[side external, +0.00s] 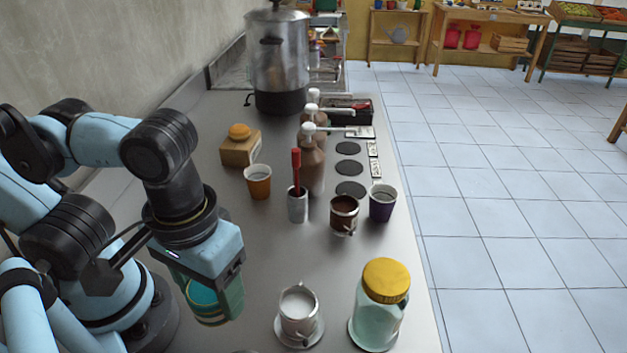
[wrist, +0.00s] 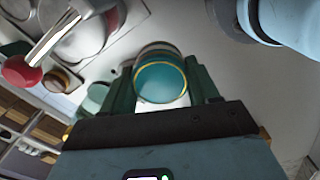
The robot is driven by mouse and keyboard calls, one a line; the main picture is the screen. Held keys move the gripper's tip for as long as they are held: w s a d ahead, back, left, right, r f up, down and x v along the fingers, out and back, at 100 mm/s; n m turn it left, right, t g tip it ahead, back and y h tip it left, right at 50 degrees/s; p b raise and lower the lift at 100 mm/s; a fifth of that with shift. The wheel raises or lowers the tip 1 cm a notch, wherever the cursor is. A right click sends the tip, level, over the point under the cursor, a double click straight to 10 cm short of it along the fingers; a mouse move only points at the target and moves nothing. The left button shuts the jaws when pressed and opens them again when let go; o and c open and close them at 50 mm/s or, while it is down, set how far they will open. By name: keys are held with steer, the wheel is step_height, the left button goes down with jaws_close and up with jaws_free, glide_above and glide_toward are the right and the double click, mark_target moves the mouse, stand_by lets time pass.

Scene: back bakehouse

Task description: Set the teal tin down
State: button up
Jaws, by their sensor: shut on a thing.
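The teal tin (side external: 202,293) is a small round tin with a gold band, held between the green fingers of my gripper (side external: 215,300). In the wrist view the tin (wrist: 160,82) shows its round teal end, with a finger of my gripper (wrist: 163,92) on each side. My gripper is shut on it, low over the left front of the steel counter (side external: 262,235). The fingers hide part of the tin in the side view. I cannot tell whether its underside touches the counter.
A white-filled metal jug (side external: 298,312) and a yellow-lidded jar (side external: 381,300) stand right of my gripper. Behind are an orange cup (side external: 258,184), a metal cup (side external: 298,207) with a red-handled tool, a brown-filled cup (side external: 343,214) and a purple cup (side external: 382,205). The counter between is bare.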

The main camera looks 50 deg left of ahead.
steer(key=w+a+f, duration=0.3)
steer(key=w+a, duration=0.1)
steer(key=w+a+f, duration=0.4)
steer(key=shift+w+a+f, duration=0.1)
steer(key=shift+a, duration=0.05)
steer(key=shift+f, duration=1.95)
steer(key=o, duration=1.1)
steer(key=shift+f, duration=0.15)
steer(key=shift+r, duration=6.05)
steer(key=w+a+m+t, duration=0.1)
steer(key=w+t, duration=0.1)
steer(key=w, duration=0.1)
steer(key=w+a+m+t, duration=0.2)
steer(key=w, duration=0.1)
steer(key=w+a+m+t, duration=0.1)
steer(key=w+a+t, duration=0.1)
steer(key=w+t, duration=0.1)
steer(key=shift+w+r, duration=0.4)
